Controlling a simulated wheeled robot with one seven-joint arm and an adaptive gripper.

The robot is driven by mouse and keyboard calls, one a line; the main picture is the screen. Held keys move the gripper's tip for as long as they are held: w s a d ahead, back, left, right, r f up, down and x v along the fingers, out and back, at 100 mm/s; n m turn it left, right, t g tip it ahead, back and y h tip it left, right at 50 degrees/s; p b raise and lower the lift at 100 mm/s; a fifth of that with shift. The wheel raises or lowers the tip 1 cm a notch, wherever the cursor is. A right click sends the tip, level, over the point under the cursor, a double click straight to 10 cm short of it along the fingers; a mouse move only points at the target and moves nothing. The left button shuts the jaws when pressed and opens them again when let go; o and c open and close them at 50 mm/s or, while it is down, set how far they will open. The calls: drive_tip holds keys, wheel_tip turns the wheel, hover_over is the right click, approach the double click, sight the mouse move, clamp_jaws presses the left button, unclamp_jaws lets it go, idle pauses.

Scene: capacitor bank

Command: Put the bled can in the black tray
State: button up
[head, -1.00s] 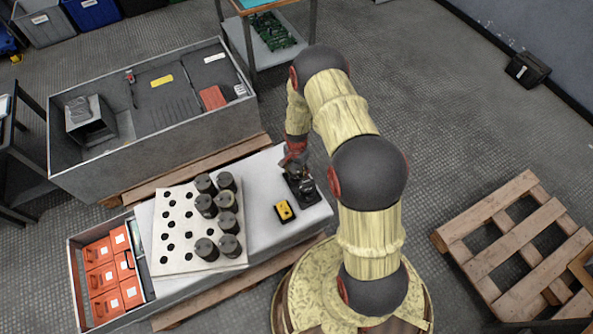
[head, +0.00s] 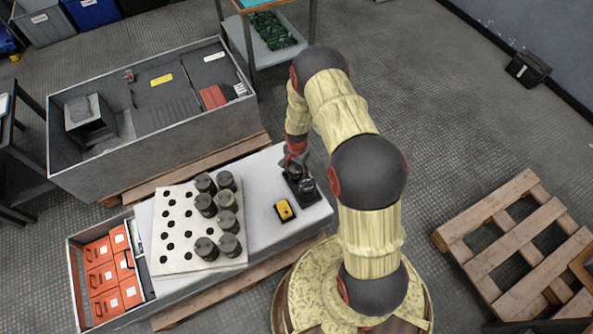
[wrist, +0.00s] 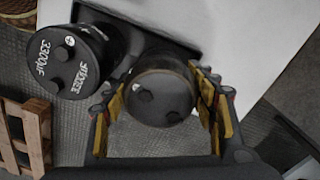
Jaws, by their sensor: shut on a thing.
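My gripper (wrist: 168,95) is shut on a dark round can (wrist: 155,96) with two terminal studs on its top; the yellow finger pads lie on either side of it. In the head view my gripper (head: 295,160) is over the black tray (head: 311,201) at the right end of the white bench top. Another black can (wrist: 72,60), marked 3300µF, stands beside the held can at the left in the wrist view. The held can is over or in the tray; I cannot tell whether its bottom touches.
A yellow device (head: 284,210) lies left of the tray. A white holed board (head: 175,258) carries several dark cans. Orange boxes (head: 103,280) fill the left end. A grey cabinet (head: 160,140) stands behind, and a wooden pallet (head: 520,240) lies on the right.

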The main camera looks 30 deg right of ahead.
drive_tip(key=o, duration=1.7)
drive_tip(key=shift+o, duration=0.2)
wheel_tip(320, 180, up, 12)
